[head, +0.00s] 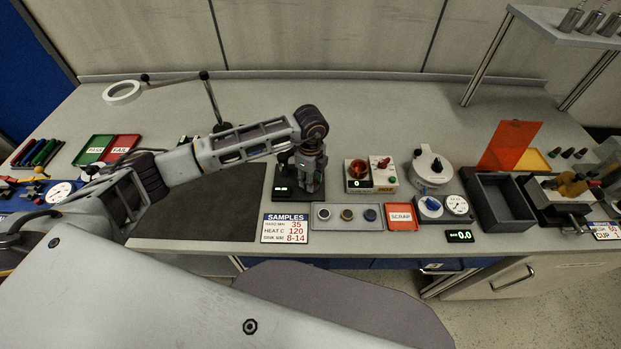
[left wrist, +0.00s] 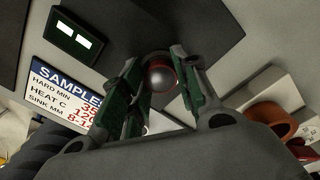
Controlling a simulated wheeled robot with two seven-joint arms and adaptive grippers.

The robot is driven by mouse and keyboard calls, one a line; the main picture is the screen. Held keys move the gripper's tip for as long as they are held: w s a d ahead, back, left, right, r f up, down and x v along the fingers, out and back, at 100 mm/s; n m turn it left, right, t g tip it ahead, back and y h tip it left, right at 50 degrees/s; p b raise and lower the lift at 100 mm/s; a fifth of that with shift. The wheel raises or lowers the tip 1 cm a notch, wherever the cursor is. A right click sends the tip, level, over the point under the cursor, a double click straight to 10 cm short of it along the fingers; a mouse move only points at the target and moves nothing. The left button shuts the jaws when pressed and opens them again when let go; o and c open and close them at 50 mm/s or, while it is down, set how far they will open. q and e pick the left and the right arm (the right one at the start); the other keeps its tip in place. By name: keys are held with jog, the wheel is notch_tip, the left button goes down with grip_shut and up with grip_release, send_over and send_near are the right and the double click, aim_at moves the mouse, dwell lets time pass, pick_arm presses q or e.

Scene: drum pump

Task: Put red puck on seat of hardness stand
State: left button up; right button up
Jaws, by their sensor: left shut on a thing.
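My left gripper (head: 312,188) points down at the hardness stand, which has a black base (head: 284,192) with a small lit display. In the left wrist view, the fingers of my left gripper (left wrist: 160,85) are shut on a small round piece with a red edge, the red puck (left wrist: 178,66). A grey rounded surface (left wrist: 160,78) shows between the fingertips. The stand's dark base (left wrist: 200,22) lies just beyond the fingertips. The seat is hidden, and I cannot tell whether the puck touches it. My right gripper is not in view.
Right of the stand are a grey sample tray (head: 336,222) with round pieces, a red scrap tray (head: 402,217) and a heater box with an orange cup (head: 357,169). A samples sign (head: 285,228) stands in front. The dark mat (head: 215,205) at left is clear.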

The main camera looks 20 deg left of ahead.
pick_arm(q)
jog(key=shift+f, duration=0.1)
dwell(0.6)
jog(key=o, duration=0.9)
jog(key=shift+c, duration=0.2)
jog(key=o, duration=0.3)
jog(key=shift+r+p, duration=2.45)
jog(key=shift+r, duration=1.6)
jog(key=shift+s+f, duration=0.1)
